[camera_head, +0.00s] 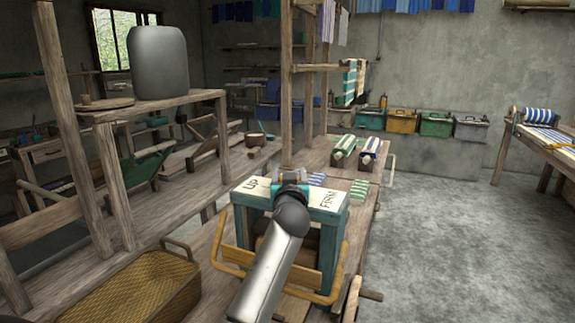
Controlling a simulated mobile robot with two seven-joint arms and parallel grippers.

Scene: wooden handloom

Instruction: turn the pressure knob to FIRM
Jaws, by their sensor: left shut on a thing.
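A teal press stand (327,250) sits on the wooden bench in the lower middle of the head view. Its pale top plate carries the label UP (252,184) on the left and the label FIRM (328,199) on the right. My left gripper (290,178) is over the plate between the two labels, at its far edge. It is shut on the pressure knob, which my wrist and gripper mostly hide. I cannot tell which label the knob points to. My right gripper is not in view.
A yellow bar handle (232,253) wraps the stand's front. A woven basket (135,290) is at the lower left. Striped cloth rolls (344,148) lie farther along the bench. A wooden post (286,85) rises behind the stand. The floor at right is clear.

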